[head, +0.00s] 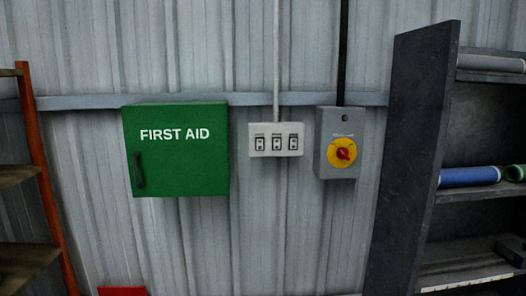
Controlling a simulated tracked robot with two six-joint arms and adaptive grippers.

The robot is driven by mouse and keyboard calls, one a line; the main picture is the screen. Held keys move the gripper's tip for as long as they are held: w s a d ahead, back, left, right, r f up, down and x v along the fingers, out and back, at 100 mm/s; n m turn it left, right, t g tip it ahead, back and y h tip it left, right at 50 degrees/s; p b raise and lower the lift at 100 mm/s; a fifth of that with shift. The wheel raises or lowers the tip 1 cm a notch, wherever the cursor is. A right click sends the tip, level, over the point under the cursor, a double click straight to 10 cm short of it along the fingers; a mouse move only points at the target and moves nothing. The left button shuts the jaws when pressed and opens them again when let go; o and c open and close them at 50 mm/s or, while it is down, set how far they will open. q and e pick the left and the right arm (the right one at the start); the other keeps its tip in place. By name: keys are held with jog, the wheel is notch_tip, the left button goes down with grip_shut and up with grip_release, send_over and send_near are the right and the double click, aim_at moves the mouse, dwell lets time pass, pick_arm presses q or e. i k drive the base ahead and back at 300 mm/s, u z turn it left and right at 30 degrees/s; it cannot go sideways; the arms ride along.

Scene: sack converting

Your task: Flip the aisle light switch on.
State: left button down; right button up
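A white switch plate (276,139) is fixed to the corrugated metal wall, at the middle of the head view. It carries three small rocker switches side by side: a left one (259,143), a middle one (277,143) and a right one (293,142). Small labels above them are too small to read, so I cannot tell which is the aisle light or how each is set. A thin conduit runs up from the plate. Neither of my grippers is in view.
A green first aid box (176,150) hangs left of the plate. A grey isolator box (338,142) with a red and yellow knob (342,153) hangs right. A dark shelf unit (415,140) stands at right, an orange-framed rack (43,180) at left. The wall before the plate is unobstructed.

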aim_at(259, 140)
jog(key=k, duration=0.95)
jog(key=z, duration=0.15)
jog(key=i, duration=0.25)
jog(key=z, duration=0.65)
jog(key=i, duration=2.2)
jog(key=u, duration=0.6)
